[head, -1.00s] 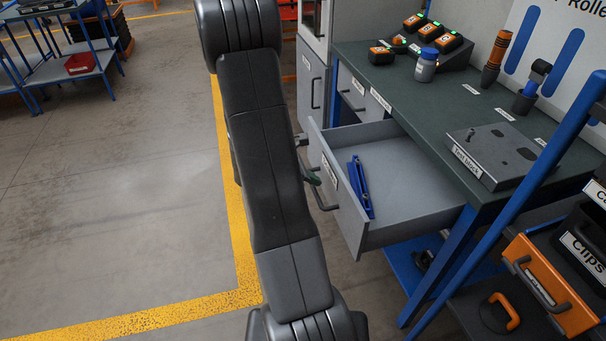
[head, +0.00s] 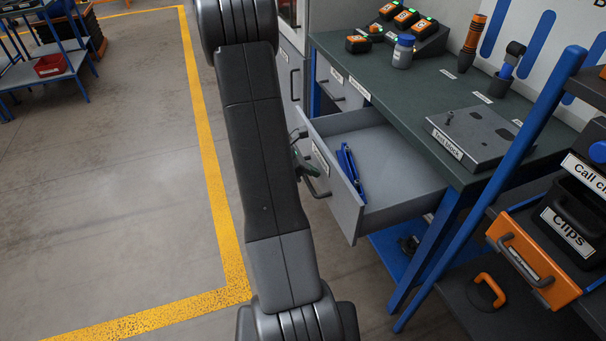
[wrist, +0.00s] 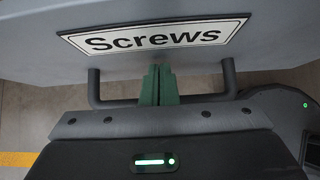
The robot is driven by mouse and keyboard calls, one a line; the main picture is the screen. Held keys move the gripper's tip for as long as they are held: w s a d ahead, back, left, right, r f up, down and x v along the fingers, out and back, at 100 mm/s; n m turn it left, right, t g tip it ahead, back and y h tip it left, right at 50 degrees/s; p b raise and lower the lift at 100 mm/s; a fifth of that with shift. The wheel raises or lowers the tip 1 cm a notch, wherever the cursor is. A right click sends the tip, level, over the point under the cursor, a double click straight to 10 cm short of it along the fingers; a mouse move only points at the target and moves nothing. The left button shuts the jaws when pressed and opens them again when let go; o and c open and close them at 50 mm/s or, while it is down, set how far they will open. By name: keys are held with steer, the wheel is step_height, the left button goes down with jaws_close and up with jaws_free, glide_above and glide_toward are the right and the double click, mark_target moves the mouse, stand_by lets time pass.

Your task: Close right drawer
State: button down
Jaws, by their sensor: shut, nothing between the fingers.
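The right drawer (head: 390,157) is pulled out from under the green-topped workbench, with a blue tool (head: 350,171) lying inside it. Its grey front shows close up in the wrist view with a "Screws" label (wrist: 155,36) and a dark bar handle (wrist: 228,80). My gripper (wrist: 159,70) is shut, its green fingertips together between the two posts of the handle and close to the drawer front. Nothing shows between the fingers. Whether the tips touch the front cannot be told. In the head view my gripper (head: 305,168) is mostly hidden behind my arm.
The workbench (head: 400,85) carries a test block (head: 480,135), a jar (head: 403,50) and battery packs. A left drawer (head: 340,82) sits shut. A rack with an orange bin (head: 530,262) stands at the right.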

steer(key=b, duration=0.2)
glide_above(386, 166)
steer(key=shift+w+r, duration=0.1)
steer(key=shift+r, duration=0.05)
steer(key=shift+r, duration=0.1)
steer(key=shift+a+r+p, duration=0.2)
steer(key=shift+r+p, duration=0.2)
steer(key=shift+r, duration=0.1)
steer(key=p+v, duration=0.4)
steer(key=v, duration=0.5)
steer(key=shift+s+a+f, duration=0.2)
steer(key=shift+a+f, duration=0.1)
steer(key=shift+f, duration=0.05)
